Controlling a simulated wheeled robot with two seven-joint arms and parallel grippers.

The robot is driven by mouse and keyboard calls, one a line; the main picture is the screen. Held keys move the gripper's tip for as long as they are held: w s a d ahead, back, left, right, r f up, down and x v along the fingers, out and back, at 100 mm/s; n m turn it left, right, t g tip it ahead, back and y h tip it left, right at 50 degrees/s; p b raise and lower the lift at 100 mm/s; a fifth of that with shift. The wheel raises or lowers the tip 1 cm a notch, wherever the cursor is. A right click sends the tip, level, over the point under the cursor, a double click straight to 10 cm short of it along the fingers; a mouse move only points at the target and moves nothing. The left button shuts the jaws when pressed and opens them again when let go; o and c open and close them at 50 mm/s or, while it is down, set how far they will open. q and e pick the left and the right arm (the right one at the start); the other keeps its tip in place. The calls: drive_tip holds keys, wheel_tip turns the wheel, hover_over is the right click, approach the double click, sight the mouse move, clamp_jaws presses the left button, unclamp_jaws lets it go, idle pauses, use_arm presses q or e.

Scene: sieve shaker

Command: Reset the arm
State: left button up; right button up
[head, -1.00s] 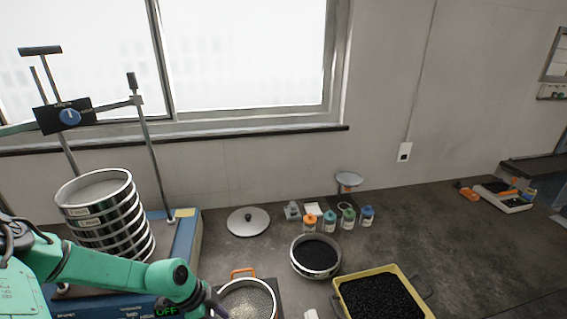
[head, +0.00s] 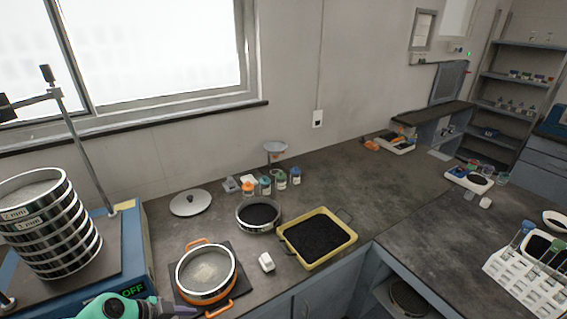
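My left arm, green, shows at the bottom left of the head view. My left gripper (head: 180,311) is a dark shape at the bottom edge, below the orange-handled pan; whether its fingers are open or shut cannot be seen. My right arm and gripper are out of view. The sieve shaker (head: 140,262) stands at the left with a blue base and a display reading OFF. A tilted-looking stack of metal sieves (head: 50,225) sits on it.
An orange-handled pan (head: 207,292) with pale grains sits on a dark plate. A sieve of black grains (head: 241,221), a yellow tray (head: 350,237), a lid (head: 190,203) and several small bottles (head: 265,186) stand behind. A tube rack (head: 530,292) is at right.

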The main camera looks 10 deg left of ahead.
use_arm(q)
drive_tip(key=w+d+r+n+t+y, duration=0.2)
drive_tip(key=w+d+r+n+t, duration=0.2)
drive_tip(key=w+r+t, duration=0.25)
drive_tip(key=s+f+n+g+y, duration=0.1)
drive_tip(key=s+f+n+g, duration=0.2)
drive_tip(key=s, duration=0.4)
drive_tip(key=s+f+n+g+y, duration=0.2)
drive_tip(key=s+f+g, duration=0.2)
drive_tip(key=s+g, duration=0.15)
wheel_tip(320, 180, down, 27)
drive_tip(key=s+g+b, duration=0.1)
drive_tip(key=s+b, duration=0.2)
drive_tip(key=b, duration=0.3)
drive_tip(key=s+a+f+b, duration=0.1)
drive_tip(key=s+f+b, duration=0.1)
drive_tip(key=s+f, duration=0.6)
drive_tip(key=s+a+f+g+b, duration=0.1)
drive_tip(key=s+a+f+b, duration=0.1)
drive_tip(key=s+f, duration=0.7)
wheel_tip(320, 180, down, 3)
drive_tip(key=shift+r+m+b, duration=0.1)
drive_tip(key=shift+m+b, duration=0.3)
drive_tip(key=shift+b, duration=0.05)
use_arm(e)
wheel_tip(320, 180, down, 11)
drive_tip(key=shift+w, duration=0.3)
